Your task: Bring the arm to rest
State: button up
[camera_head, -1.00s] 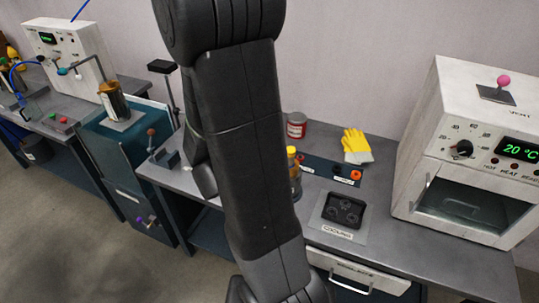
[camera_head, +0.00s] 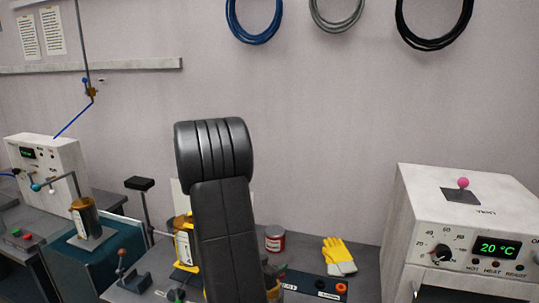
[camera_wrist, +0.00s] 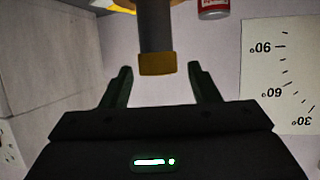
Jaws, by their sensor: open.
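My gripper (camera_wrist: 160,74) is open in the wrist view, its two dark fingers spread apart. A dark grey post with a yellow-brown collar (camera_wrist: 157,64) shows beyond the fingers, between them in the picture; I cannot tell how far away it is. Nothing is held between the fingers. In the head view my black arm stands up in the middle, and my gripper is not visible there.
Beside my arm stands a yellow-framed device (camera_head: 183,243), partly hidden. A red can (camera_head: 275,238), yellow gloves (camera_head: 338,255) and a white oven (camera_head: 462,225) are to the right. A white angle chart (camera_wrist: 283,75) shows in the wrist view.

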jog(key=shift+w+d+f, duration=0.15)
jog(key=shift+w+d, duration=0.1)
jog(key=shift+w, duration=0.2)
